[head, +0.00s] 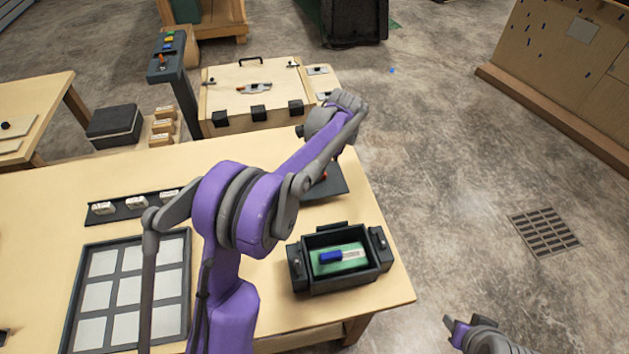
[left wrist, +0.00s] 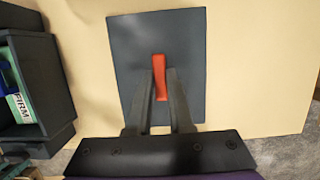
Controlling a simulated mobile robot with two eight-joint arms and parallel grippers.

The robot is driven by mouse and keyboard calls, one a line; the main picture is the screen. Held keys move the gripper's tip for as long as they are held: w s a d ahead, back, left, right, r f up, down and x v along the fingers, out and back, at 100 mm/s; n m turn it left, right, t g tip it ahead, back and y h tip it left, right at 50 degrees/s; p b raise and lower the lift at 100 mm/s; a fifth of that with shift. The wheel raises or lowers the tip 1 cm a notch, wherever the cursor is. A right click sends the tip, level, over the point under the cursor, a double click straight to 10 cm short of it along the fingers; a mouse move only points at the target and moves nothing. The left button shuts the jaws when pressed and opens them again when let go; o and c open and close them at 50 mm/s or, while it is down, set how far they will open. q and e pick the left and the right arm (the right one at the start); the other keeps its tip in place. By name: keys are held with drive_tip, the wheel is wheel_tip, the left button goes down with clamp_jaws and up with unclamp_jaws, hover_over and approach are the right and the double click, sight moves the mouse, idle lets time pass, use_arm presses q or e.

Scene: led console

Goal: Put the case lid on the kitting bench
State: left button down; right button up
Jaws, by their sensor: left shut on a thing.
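The case lid is a dark flat plate (left wrist: 188,45) with a red handle, seen from above in the left wrist view. In the head view its dark edge (head: 334,184) shows partly behind my left arm. My left gripper (left wrist: 160,78) is shut on the red handle, one finger on each side. The lid is over the light wooden bench (head: 385,285), near its right edge; I cannot tell whether it touches the top. The open dark case (head: 341,284) stands nearer. My right arm shows at the bottom right, its jaw state unclear.
The case holds a green block with a blue item (head: 331,256). A dark-framed tray (head: 73,310) with pale squares and a narrow dark rack (head: 130,210) lie at left. A wooden chest (head: 255,90) stands behind the bench. Open floor lies to the right.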

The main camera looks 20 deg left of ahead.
sight(328, 177)
use_arm(q)
drive_tip(key=shift+f, duration=2.1)
drive_tip(key=shift+f, duration=0.25)
drive_tip(key=c, duration=0.8)
unclamp_jaws()
drive_tip(key=shift+r, duration=0.1)
drive_tip(key=v, duration=1.2)
drive_tip(key=shift+r+p, duration=0.2)
drive_tip(key=shift+p, duration=0.1)
